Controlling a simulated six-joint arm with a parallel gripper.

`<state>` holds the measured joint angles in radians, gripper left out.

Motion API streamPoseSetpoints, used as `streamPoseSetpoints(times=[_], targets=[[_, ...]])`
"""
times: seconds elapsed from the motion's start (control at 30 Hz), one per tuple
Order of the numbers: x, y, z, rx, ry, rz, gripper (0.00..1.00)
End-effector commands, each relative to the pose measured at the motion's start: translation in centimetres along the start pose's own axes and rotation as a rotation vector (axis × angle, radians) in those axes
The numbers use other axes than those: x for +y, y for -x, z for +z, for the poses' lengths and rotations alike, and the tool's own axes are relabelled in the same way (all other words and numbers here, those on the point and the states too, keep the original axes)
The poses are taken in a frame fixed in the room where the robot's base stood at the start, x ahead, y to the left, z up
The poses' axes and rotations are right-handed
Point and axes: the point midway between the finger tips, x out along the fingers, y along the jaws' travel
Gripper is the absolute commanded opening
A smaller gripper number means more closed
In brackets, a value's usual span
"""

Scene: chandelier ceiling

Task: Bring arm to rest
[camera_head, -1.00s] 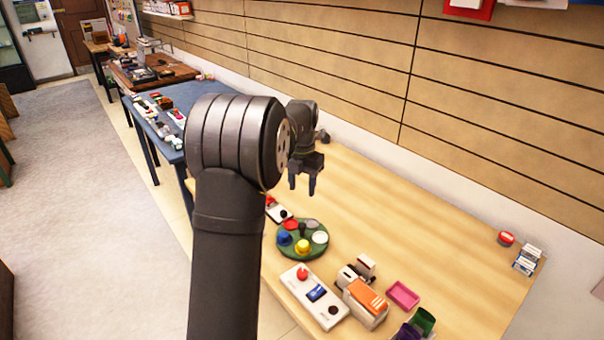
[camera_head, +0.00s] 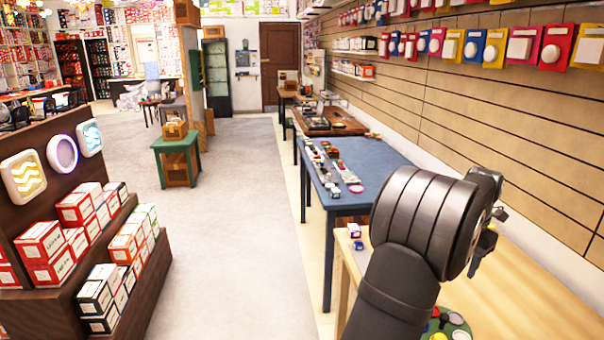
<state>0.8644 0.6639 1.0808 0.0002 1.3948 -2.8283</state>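My dark grey arm rises at the lower right of the head view, its large round joint in front of the pale wooden table (camera_head: 520,290). My gripper (camera_head: 482,252) shows only in part past the right side of that joint, above the table. The joint hides much of it, so I cannot tell whether its fingers are open or shut. I see nothing hanging from it.
A green round tray (camera_head: 448,335) with coloured pieces is cut off at the bottom edge. A blue table (camera_head: 370,160) with small items stands beyond. The slatted wall (camera_head: 500,110) runs along the right. Stepped shelves of boxes (camera_head: 90,255) stand left; the grey floor (camera_head: 235,220) is clear.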

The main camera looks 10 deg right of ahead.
Motion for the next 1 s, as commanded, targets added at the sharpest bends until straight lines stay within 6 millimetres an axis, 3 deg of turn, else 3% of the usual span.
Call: streamPoseSetpoints(times=[0.17, 0.8, 1.0], targets=[[0.0, -2.0, 0.0, 0.003, 0.0, -0.001, 0.45], [-0.1, -14.4, -0.1, 0.005, 0.0, -0.002, 0.45], [0.0, -16.6, -0.1, 0.003, 0.0, -0.001, 0.45]])
